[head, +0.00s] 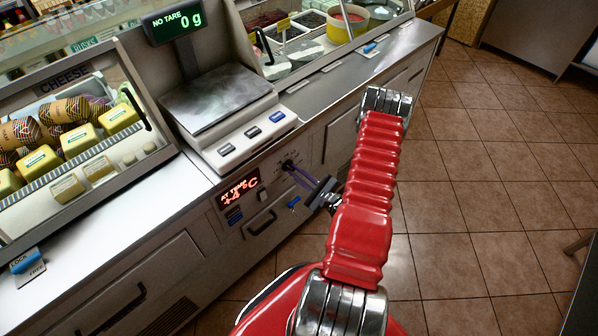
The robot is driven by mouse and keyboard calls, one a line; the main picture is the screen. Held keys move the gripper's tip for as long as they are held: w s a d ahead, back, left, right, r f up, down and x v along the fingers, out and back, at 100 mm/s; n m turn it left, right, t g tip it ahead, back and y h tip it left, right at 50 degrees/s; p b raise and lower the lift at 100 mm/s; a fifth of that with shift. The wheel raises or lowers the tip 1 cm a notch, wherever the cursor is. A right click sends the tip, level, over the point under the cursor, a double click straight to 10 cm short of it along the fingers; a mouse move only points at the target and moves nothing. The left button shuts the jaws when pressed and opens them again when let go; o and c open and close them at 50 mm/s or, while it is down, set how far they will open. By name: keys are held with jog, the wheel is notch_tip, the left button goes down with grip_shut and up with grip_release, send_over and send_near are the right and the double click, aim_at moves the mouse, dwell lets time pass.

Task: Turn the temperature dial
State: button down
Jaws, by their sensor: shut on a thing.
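The temperature dial (288,164) is a small dark knob on the front panel below the scale, with faint markings around it. My gripper (293,169) reaches it from the lower right, its slim purplish fingers shut on the dial. The fingertips hide part of the dial, so I cannot tell which mark it points to. A red display (239,193) to the left of the dial reads "AT TEMP" and +4°C.
A scale (217,104) reading 0 g stands on the counter above. A cheese case (75,140) is at left.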

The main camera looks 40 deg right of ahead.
jog(key=shift+n, duration=0.6)
jog(key=c, duration=1.8)
grip_release()
jog(key=shift+s, duration=0.1)
jog(key=s, duration=1.3)
jog(key=shift+s+d, duration=0.2)
jog(key=shift+s, duration=0.15)
jog(key=shift+f, duration=0.1)
